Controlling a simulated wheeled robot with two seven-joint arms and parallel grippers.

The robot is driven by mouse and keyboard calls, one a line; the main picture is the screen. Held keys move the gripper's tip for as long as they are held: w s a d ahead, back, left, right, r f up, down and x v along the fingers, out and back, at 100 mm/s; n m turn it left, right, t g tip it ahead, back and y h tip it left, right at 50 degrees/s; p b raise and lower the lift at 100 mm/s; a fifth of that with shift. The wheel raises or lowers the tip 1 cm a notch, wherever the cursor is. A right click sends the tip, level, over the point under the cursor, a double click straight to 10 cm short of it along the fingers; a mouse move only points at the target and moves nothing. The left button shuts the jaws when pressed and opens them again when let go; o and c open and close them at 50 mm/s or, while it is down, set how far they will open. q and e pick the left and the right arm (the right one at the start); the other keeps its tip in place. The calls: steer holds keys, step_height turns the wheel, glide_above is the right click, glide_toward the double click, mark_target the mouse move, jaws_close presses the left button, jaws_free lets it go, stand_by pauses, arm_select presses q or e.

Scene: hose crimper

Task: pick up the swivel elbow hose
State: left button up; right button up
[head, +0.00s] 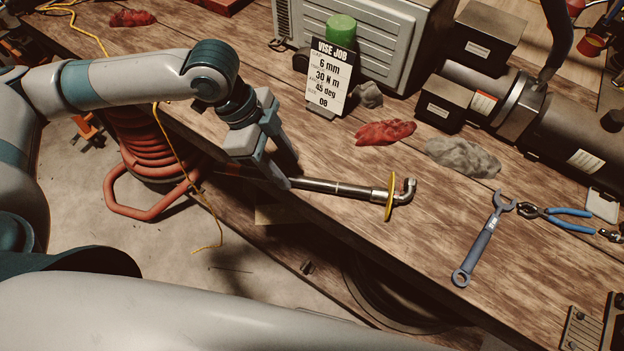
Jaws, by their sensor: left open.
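The swivel elbow hose (345,189) lies near the front edge of the wooden workbench. It has a metallic tube, a yellow ring (390,196) and a bent elbow end at the right. Its left part runs behind my left gripper. My left gripper (286,182) is open at the hose's left part, with its fingers pointing down to the right. One finger overlaps the hose in the picture, and I cannot tell whether it touches. My right gripper is not in view.
A wrench (482,240) and blue-handled pliers (560,214) lie to the right. Red (385,132) and grey rags (462,157) lie behind the hose. A VISE JOB sign (330,78) stands further back. A red hose reel (148,160) is on the floor at left.

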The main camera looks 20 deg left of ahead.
mark_target(301, 178)
arm_select(q)
steer(key=shift+w+d+f+p, duration=0.1)
steer(key=shift+d+f+p, duration=0.2)
steer(key=shift+p, duration=0.1)
steer(key=x, duration=0.1)
steer(key=p+x, duration=0.1)
steer(key=x, duration=0.1)
steer(key=shift+w+d, duration=0.25)
steer(key=shift+d+f+p, duration=0.15)
steer(key=shift+f+p, duration=0.15)
steer(key=shift+f, duration=0.25)
jaws_close()
